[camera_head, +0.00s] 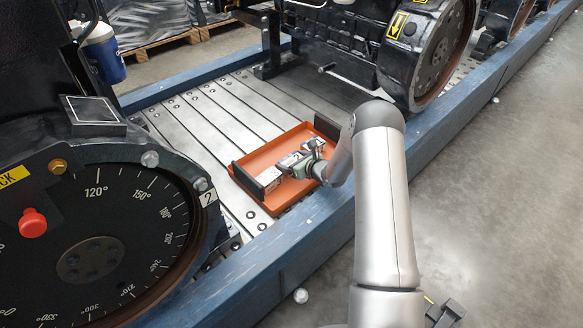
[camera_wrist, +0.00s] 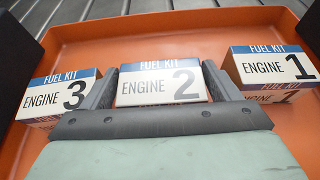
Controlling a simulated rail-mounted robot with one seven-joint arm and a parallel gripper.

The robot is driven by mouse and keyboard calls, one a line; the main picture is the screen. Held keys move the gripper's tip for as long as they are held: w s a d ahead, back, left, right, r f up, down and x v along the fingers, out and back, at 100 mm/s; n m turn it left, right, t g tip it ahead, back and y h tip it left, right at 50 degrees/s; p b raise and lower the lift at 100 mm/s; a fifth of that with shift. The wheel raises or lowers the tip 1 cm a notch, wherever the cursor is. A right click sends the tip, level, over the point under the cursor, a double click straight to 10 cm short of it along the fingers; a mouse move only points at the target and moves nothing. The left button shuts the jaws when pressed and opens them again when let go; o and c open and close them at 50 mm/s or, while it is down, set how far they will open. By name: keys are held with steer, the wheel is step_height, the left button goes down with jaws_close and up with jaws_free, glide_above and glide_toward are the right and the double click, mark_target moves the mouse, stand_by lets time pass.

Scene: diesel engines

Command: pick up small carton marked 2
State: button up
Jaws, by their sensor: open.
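The small carton marked 2 (camera_wrist: 165,82) is white with a blue "FUEL KIT" band and lies in an orange tray (camera_wrist: 195,42). In the wrist view my gripper (camera_wrist: 160,75) is open, with one dark finger on each side of this carton. I cannot tell whether the fingers touch it. The carton marked 3 (camera_wrist: 58,98) is to the left and the carton marked 1 (camera_wrist: 272,68) to the right. In the head view my gripper (camera_head: 302,166) is down in the orange tray (camera_head: 283,201) and largely hides the middle carton.
The tray has dark end handles (camera_head: 243,182) and rests on a slatted metal deck (camera_head: 212,115). A blue frame rail (camera_head: 300,228) runs along its near side. A dial-faced engine (camera_head: 95,235) is at left, another engine (camera_head: 425,50) at upper right. The concrete floor (camera_head: 500,200) at right is mostly clear.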

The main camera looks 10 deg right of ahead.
steer(key=shift+x, duration=1.15)
steer(key=c, duration=0.7)
